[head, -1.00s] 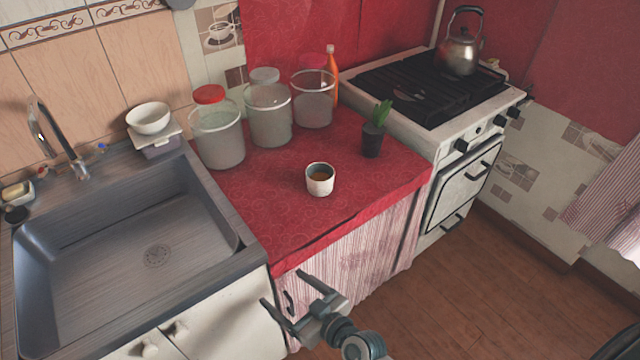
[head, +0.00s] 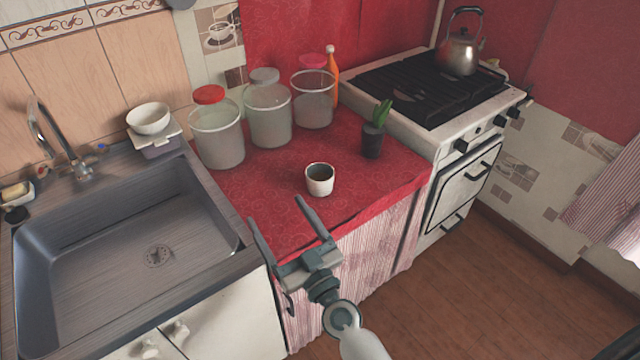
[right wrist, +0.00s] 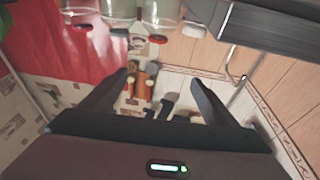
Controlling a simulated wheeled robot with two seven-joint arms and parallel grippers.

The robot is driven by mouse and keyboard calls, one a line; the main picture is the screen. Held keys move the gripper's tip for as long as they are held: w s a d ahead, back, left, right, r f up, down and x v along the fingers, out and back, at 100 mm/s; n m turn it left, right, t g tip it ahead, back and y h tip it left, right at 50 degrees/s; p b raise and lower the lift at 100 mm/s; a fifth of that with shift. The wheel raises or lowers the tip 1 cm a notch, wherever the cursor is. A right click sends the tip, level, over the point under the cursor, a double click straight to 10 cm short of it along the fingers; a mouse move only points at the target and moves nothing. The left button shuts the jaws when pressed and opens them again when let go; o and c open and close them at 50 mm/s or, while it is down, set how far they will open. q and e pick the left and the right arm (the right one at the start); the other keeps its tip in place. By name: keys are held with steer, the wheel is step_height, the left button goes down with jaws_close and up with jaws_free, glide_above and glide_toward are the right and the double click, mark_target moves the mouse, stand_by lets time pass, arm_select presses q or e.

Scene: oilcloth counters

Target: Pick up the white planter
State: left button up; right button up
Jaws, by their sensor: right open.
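The white planter (head: 320,180) is a small round white pot with a dark inside. It stands upright on the red oilcloth counter (head: 275,185), near the front edge, in the head view. My right gripper (head: 276,211) is open and empty at the front edge of the counter. Its fingertips are to the left of and nearer than the planter, apart from it. In the right wrist view the open fingers (right wrist: 161,76) show with nothing held between them, and I cannot make out the planter there. My left gripper is not in view.
An orange bottle (head: 332,75) is at the back. A sink (head: 130,235) lies left, a stove (head: 430,100) right.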

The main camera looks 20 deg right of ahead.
steer(key=w+d+f+m+h, duration=0.2)
steer(key=w+d+m+h, duration=0.3)
steer(key=h, duration=0.3)
steer(key=m+g+h, duration=0.3)
steer(key=g+h, duration=0.2)
glide_toward(319, 189)
steer(key=shift+a+r, duration=0.15)
steer(key=shift+r, duration=0.35)
steer(key=shift+f, duration=0.4)
steer(key=shift+w, duration=0.1)
steer(key=x, duration=0.6)
steer(key=shift+w+f, duration=0.15)
steer(key=shift+w, duration=0.05)
steer(key=shift+d, duration=0.2)
steer(key=shift+w, duration=0.1)
